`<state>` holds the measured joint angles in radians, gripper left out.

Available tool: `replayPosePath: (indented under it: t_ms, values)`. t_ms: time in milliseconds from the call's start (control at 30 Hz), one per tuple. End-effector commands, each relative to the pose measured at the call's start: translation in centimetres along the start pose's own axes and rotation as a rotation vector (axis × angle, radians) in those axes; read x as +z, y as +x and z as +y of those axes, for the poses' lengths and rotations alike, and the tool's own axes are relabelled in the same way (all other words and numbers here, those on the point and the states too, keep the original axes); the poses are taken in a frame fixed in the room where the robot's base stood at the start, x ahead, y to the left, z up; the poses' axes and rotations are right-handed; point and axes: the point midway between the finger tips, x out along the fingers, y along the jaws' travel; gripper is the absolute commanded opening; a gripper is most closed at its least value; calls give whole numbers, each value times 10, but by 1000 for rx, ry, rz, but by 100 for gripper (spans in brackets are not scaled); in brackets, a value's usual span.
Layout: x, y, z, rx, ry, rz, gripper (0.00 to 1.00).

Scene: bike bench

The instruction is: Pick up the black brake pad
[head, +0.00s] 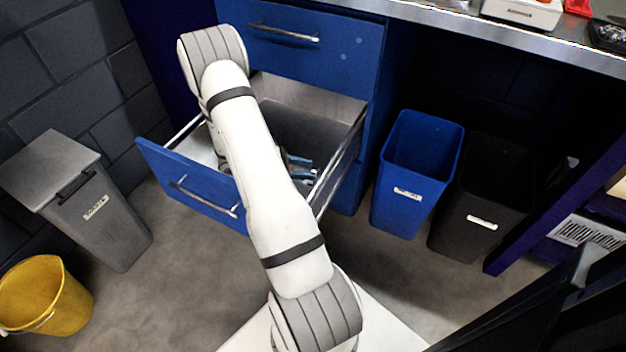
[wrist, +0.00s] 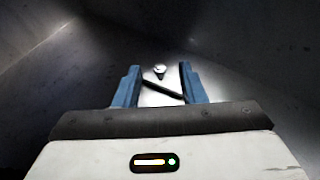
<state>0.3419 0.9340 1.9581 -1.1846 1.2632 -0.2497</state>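My gripper (wrist: 159,67) reaches down into the open blue drawer (head: 190,185), with its two blue fingers spread apart. In the wrist view a thin black bar (wrist: 164,90), which looks like the brake pad, lies slantwise between the fingers. It lies over a pale patch, and I cannot tell whether the fingers touch it. In the head view the fingers (head: 311,168) show near the drawer's right wall; the pad cannot be made out there.
A small round silvery thing (wrist: 159,71) lies just beyond the black bar. The drawer's metal walls stand close around my gripper. A blue bin (head: 400,205) and a black bin (head: 465,235) stand right of the drawer. A grey bin (head: 110,225) and yellow bucket (head: 65,305) stand left.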

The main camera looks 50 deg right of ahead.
Motion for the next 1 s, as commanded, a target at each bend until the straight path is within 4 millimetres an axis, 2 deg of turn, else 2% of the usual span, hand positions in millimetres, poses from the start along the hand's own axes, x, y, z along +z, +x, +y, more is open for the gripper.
replayPosePath:
  t_ms: [100, 367, 800, 1000]
  values:
    - [-1, 12, 0, -1, 0, 1, 37]
    - [0, 13, 0, 0, 0, 1, 37]
    - [0, 14, 0, -1, 0, 1, 1]
    - [1, 14, 0, -1, 0, 1, 0]
